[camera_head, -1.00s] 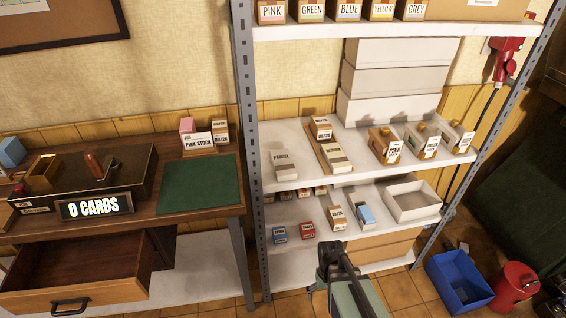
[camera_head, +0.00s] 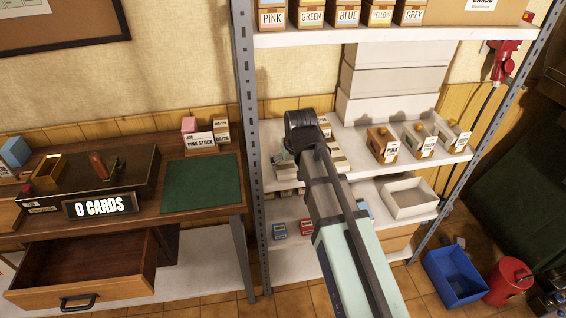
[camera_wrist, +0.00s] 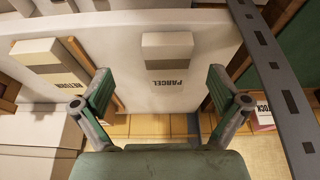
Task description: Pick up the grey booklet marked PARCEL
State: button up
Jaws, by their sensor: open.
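The grey booklet marked PARCEL (camera_wrist: 168,50) lies on the white middle shelf (camera_wrist: 210,35) in the wrist view, between and beyond my open fingers and apart from them. It appears as a small pale stack with a darker grey-brown band. My gripper (camera_wrist: 160,95) is open and empty in the wrist view. In the head view my gripper (camera_head: 290,160) is over the left part of the middle shelf, and its fingers are hard to make out.
A stack marked RETURN (camera_wrist: 50,62) stands beside the booklet. The shelf's grey upright post (camera_wrist: 275,70) is close on the other side. The upper shelf (camera_head: 380,30) is above.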

notch_tip(320, 180, up, 11)
jog(key=w+a, duration=0.1)
jog(key=a, duration=0.1)
jog(key=p, duration=0.3)
send_over(283, 162)
jog(key=s, duration=0.2)
notch_tip(283, 162, down, 11)
jog(key=shift+d+f, duration=0.15)
jog(key=shift+f, duration=0.05)
jog(key=shift+d+p+x, duration=0.1)
jog(key=shift+p+x, duration=0.45)
jog(key=shift+x, duration=0.8)
jog(key=shift+d+p+x, duration=0.15)
jog(key=shift+p+x, duration=0.35)
jog(key=shift+x, duration=0.85)
jog(key=shift+a, duration=0.1)
jog(key=shift+c, duration=0.4)
jog(key=c, duration=1.3)
